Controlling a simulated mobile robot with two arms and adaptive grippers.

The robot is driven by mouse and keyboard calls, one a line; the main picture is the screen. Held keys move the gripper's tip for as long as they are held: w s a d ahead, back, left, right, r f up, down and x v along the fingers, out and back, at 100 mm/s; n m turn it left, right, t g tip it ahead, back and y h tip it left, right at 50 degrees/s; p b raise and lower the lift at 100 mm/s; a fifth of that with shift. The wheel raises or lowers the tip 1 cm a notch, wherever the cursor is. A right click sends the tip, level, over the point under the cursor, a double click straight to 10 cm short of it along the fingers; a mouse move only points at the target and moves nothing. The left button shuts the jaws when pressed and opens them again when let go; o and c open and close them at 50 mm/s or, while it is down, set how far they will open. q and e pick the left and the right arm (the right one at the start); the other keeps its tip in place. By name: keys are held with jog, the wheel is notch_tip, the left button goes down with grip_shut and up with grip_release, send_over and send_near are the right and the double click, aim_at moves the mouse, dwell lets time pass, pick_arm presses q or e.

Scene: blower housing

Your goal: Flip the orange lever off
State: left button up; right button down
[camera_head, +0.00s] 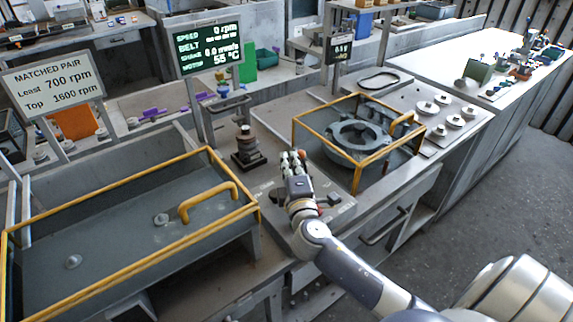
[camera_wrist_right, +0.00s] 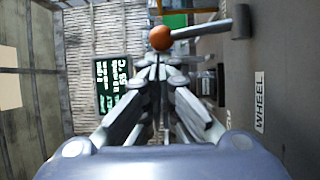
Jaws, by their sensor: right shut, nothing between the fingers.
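The orange lever shows in the wrist view as an orange ball (camera_wrist_right: 160,38) on a grey rod that runs right to a dark pivot (camera_wrist_right: 241,22). My right gripper (camera_head: 293,160) is over the control panel in the head view, where its fingers and wrist seem to hide the lever. In the wrist view the right gripper (camera_wrist_right: 158,75) is shut and empty, with its fingertips just below the orange ball. I cannot tell whether they touch it. My left gripper is not in view.
A display (camera_head: 209,46) reads 0 rpm and 55 °C. A yellow-edged guard (camera_head: 347,108) surrounds the grey blower housing (camera_head: 358,137) right of my gripper. A large yellow-framed cover (camera_head: 130,215) fills the left. A dark stacked post (camera_head: 247,150) stands close to my gripper's left.

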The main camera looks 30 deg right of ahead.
jog(key=shift+s+f+t+b, duration=0.2)
jog(key=shift+t+b, duration=0.1)
jog(key=shift+b, duration=0.35)
jog(key=shift+s+d+r+b, duration=0.1)
jog(key=shift+s+r+b, duration=0.2)
jog(key=shift+s+b, duration=0.35)
jog(key=shift+s+r, duration=0.1)
jog(key=shift+s, duration=0.3)
jog(key=shift+s+d+h+b, duration=0.15)
jog(key=shift+s+h+b, duration=0.15)
jog(key=shift+s, duration=0.65)
dwell(0.7)
jog(key=shift+f, duration=0.25)
